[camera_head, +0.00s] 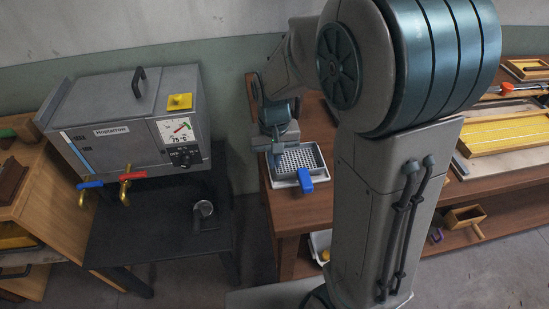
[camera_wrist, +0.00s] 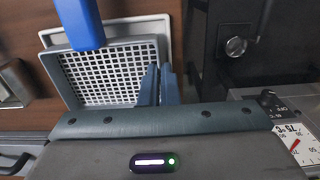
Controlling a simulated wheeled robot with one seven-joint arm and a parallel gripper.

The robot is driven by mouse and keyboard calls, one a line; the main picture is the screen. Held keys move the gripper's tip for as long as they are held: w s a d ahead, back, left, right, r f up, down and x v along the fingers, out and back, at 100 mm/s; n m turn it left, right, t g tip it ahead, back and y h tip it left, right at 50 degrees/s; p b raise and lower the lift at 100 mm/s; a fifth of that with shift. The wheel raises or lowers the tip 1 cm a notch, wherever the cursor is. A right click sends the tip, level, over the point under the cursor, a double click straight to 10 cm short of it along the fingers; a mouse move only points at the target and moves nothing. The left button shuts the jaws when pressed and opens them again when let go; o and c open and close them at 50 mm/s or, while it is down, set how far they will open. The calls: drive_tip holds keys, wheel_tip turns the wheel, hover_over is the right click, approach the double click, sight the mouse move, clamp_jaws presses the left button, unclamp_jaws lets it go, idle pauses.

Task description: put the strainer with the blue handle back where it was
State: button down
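The strainer (camera_head: 303,160) is a grey perforated basket with a blue handle (camera_head: 306,181). It is at a white tray (camera_head: 279,184) on the wooden table, with its handle toward the front in the head view. In the wrist view the strainer (camera_wrist: 108,75) overlaps the tray (camera_wrist: 150,28) and sits askew to it; whether it rests there or is slightly raised is unclear. My gripper (camera_head: 277,159) is at the strainer's left side. In the wrist view my gripper's (camera_wrist: 160,75) fingers are close together on either side of the strainer's rim, seemingly pinching it.
A grey heated tank (camera_head: 131,115) with red and blue taps stands left on a dark stand (camera_head: 150,225) with a round metal fitting (camera_head: 204,209). A gap separates the stand from the wooden table (camera_head: 291,217). Yellow frames (camera_head: 505,135) lie at the right.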

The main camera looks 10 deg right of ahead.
drive_tip(key=shift+f, duration=0.1)
drive_tip(key=c, duration=2.1)
unclamp_jaws()
drive_tip(key=shift+f, duration=0.2)
drive_tip(key=o, duration=0.4)
drive_tip(key=shift+r, duration=0.1)
wheel_tip(320, 180, up, 12)
drive_tip(key=p, duration=0.1)
drive_tip(key=s+d+t, duration=0.1)
drive_tip(key=s+d, duration=0.1)
drive_tip(key=s, duration=0.2)
drive_tip(key=s+d+f+t, duration=0.1)
drive_tip(key=s+d, duration=0.1)
drive_tip(key=s, duration=0.2)
drive_tip(key=s+d+f, duration=0.1)
drive_tip(key=s+d, duration=0.1)
drive_tip(key=s, duration=0.3)
drive_tip(key=shift+s+t, duration=0.1)
drive_tip(key=shift+t, duration=0.3)
